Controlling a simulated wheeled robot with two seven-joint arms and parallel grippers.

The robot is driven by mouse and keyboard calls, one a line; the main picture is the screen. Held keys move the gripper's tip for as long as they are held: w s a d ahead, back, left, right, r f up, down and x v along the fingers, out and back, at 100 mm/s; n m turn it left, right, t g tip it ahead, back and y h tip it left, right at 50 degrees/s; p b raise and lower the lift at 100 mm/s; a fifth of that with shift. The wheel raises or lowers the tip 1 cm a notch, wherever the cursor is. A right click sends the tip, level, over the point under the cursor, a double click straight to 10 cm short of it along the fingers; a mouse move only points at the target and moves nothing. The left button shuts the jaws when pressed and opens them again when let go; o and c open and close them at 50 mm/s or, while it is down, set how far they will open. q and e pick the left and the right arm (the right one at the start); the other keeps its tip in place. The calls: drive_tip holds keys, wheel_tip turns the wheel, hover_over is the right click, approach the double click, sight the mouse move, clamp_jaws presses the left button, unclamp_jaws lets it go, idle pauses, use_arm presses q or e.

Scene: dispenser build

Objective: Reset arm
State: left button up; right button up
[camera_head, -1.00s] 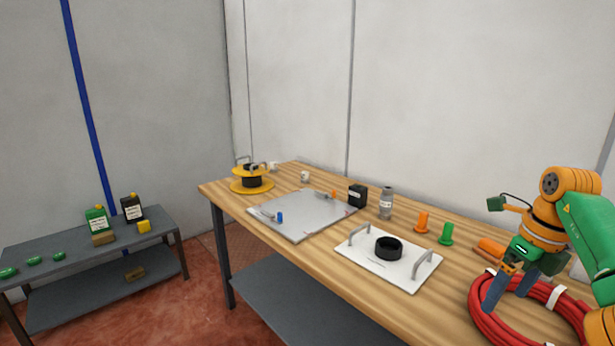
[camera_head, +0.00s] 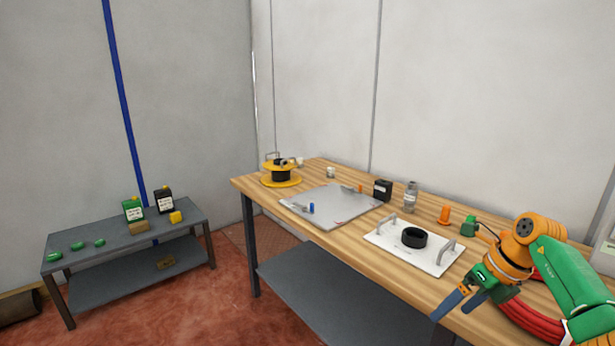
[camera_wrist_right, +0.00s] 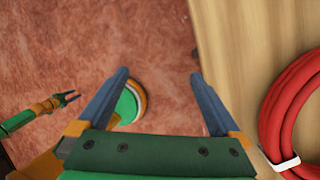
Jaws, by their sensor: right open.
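My right gripper (camera_head: 452,312) is open and empty at the front edge of the wooden workbench (camera_head: 360,262). Its blue fingers are spread wide in the right wrist view (camera_wrist_right: 160,74), with red floor beyond them. The orange and green right arm reaches in from the right and hides part of a red cable coil (camera_head: 530,322). The coil also shows at the right of the wrist view (camera_wrist_right: 275,118), apart from the fingers. My left gripper (camera_wrist_right: 74,97) shows small at the left of the wrist view, its two fingers apart with nothing between them; the head view does not show it.
On the bench are a white plate (camera_head: 385,236) with handles and a black ring, a grey panel (camera_head: 335,208), a black box (camera_head: 383,190), a grey bottle (camera_head: 411,196), an orange cone-like part (camera_head: 444,214) and a yellow spool (camera_head: 281,181). A low grey table (camera_head: 100,236) stands left, with open floor between.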

drive_tip(key=w+a+f+m+t+y+p, duration=0.2)
drive_tip(key=a+f+m+t+y+p, duration=0.35)
drive_tip(key=a+f+m, duration=1.05)
drive_tip(key=s+d+f+m+t+h, duration=0.1)
drive_tip(key=s+d+f+m+h, duration=0.15)
drive_tip(key=s+f+m, duration=0.45)
drive_tip(key=s+d+f+m+h, duration=0.1)
drive_tip(key=s+f+m+h, duration=0.3)
drive_tip(key=s+f, duration=0.35)
drive_tip(key=s+f+m+g, duration=0.2)
drive_tip(key=s+f+m, duration=0.1)
drive_tip(key=s, duration=0.6)
drive_tip(key=s+f+m+g+h, duration=0.1)
drive_tip(key=s+f+m+g, duration=0.2)
drive_tip(key=s, duration=0.7)
drive_tip(key=s+d+f+m+g+h+p, duration=0.1)
drive_tip(key=s+f+m+g, duration=0.2)
drive_tip(key=s, duration=0.6)
drive_tip(key=shift+s+f+m, duration=0.25)
drive_tip(key=shift+s+m, duration=0.05)
drive_tip(key=shift+m, duration=0.2)
